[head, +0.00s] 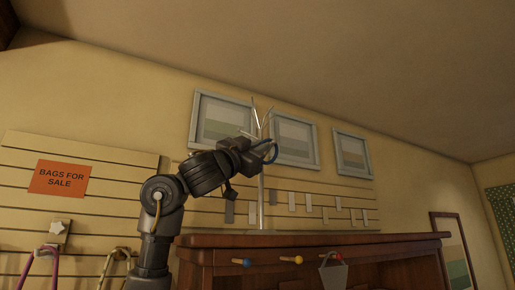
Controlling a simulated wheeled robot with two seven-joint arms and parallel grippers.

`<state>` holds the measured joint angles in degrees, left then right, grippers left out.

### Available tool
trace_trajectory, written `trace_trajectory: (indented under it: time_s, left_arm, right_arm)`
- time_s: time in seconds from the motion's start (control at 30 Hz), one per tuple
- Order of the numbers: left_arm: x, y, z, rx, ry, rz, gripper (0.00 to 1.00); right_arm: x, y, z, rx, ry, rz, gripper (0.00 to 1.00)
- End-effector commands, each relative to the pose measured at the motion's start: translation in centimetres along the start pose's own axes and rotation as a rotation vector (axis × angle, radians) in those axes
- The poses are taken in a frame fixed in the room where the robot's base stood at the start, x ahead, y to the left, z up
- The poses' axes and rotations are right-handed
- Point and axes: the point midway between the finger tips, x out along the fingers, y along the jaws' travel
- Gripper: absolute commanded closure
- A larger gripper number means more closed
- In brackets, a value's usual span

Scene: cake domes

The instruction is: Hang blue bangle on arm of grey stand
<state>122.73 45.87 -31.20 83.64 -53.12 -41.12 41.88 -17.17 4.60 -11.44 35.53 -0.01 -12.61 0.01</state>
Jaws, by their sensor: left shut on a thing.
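The grey stand (261,205) is a thin upright pole on top of the wooden cabinet, with several slim arms spreading near its top. My left gripper (258,147) is raised to the upper part of the stand, just below the spread of arms. It is shut on the blue bangle (276,153), a thin ring whose visible curve sticks out to the right of the jaws. The gripper hides part of the bangle and of the pole. I cannot tell whether the bangle is around an arm or only beside it. My right gripper is not in view.
The wooden cabinet (320,239) has coloured knobs or pegs along its front, and a small light bag (333,274) hangs there. Slatted wall panels with tags stand behind. An orange sign (60,178) and bags (115,268) are at left. Framed pictures (293,139) hang on the wall.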

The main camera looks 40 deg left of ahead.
Motion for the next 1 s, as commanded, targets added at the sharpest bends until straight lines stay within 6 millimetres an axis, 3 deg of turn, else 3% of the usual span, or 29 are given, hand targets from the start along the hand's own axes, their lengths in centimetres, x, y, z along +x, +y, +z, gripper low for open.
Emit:
trace_trajectory:
  time_s: [0.2,0.23,0.4,0.77,1.0]
  left_arm:
    - [0.0,-0.1,0.0,0.001,0.0,-0.001,1.0]
    - [-0.1,-0.1,0.0,0.001,0.0,-0.001,0.88]
    - [-0.1,-0.1,0.0,0.001,-0.001,-0.001,0.66]
    - [-0.8,0.0,0.1,0.002,0.0,-0.002,0.66]
    - [-5.0,0.3,0.4,0.001,0.003,-0.003,0.66]
  right_arm:
    - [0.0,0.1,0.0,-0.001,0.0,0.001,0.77]
    - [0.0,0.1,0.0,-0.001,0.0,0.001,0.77]
    - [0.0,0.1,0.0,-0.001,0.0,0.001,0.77]
    - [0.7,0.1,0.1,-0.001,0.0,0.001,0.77]
    - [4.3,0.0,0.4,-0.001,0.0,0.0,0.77]
